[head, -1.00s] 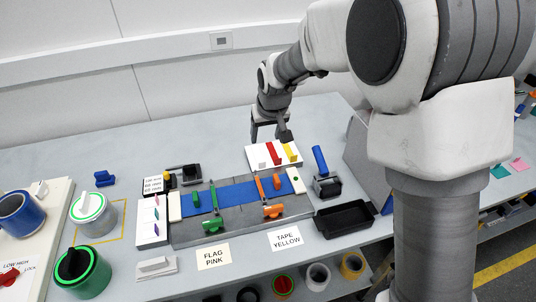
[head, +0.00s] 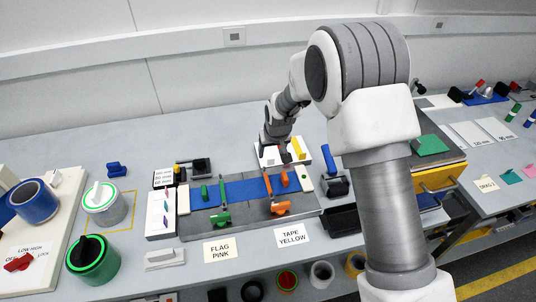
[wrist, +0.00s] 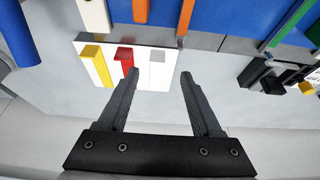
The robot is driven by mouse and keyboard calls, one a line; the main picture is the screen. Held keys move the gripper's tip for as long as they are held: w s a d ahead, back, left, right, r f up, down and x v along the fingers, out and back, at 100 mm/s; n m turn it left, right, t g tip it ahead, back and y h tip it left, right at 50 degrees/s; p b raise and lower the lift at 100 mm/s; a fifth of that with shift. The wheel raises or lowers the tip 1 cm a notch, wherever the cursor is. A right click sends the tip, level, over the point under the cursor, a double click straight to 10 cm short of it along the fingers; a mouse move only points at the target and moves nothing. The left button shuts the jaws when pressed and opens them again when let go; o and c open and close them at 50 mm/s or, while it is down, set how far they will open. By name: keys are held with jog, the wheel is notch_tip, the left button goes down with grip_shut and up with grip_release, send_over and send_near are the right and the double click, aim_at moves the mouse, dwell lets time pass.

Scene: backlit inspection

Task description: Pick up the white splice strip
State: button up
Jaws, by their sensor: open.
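A white holder plate (wrist: 90,50) carries three upright strips in a row: yellow (wrist: 95,60), red (wrist: 125,60) and the white splice strip (wrist: 156,62), which looks pale grey. My gripper (wrist: 160,78) is open and empty. In the wrist view its two fingers lie to the left and right of the white strip, with no visible contact; the height gap is hard to judge.
In front of the holder lies a grey fixture with a blue band (head: 247,191) and green and orange clamps. A blue-handled roller tool (head: 330,165) stands close to its right. A black tray (head: 342,220) is nearer. The bench behind is clear.

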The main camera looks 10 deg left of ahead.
jog(key=shift+d+p+x, duration=0.2)
jog(key=shift+p+x, duration=0.35)
jog(key=shift+x, duration=2.15)
jog(key=shift+w, duration=0.1)
jog(key=shift+c, duration=0.2)
grip_shut()
